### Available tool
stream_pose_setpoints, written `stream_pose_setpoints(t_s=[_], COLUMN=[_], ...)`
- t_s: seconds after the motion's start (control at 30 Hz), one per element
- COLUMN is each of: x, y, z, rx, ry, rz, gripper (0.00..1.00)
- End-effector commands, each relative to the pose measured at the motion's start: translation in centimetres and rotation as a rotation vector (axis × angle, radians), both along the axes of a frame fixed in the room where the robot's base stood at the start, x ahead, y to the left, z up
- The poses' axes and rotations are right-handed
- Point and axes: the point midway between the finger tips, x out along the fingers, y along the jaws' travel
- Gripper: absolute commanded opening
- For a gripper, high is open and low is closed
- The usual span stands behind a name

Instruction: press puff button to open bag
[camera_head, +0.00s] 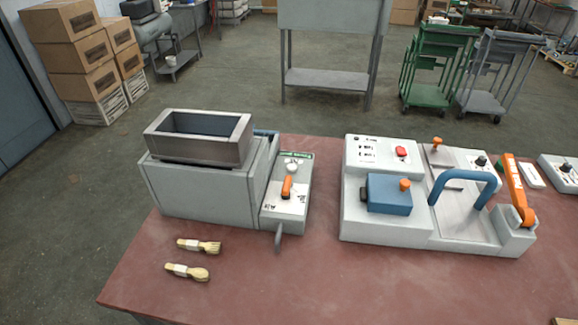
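A grey machine (200,190) with an open metal hopper (198,137) stands on the left of the table. Its side panel (290,212) carries an orange lever (287,187) and a white round knob (292,165). To the right, a white machine (385,232) has a red button (401,152), a blue block (389,195) with an orange knob (405,184), and a blue arched handle (464,176). I cannot tell which control is the puff button. No bag can be made out. My gripper is not in view.
An orange-handled lever (518,192) stands at the right machine's edge. Another white control box (562,172) is at far right. The front middle of the table is clear.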

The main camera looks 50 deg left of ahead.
Motion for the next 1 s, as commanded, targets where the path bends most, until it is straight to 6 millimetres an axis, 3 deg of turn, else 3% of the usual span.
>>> stream_pose_setpoints(t_s=[0.43, 0.93, 1.0], x=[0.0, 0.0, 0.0], y=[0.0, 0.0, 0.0], z=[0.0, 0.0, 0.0], rx=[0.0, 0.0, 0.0], ry=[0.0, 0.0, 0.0], rz=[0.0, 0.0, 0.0], gripper=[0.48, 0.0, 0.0])
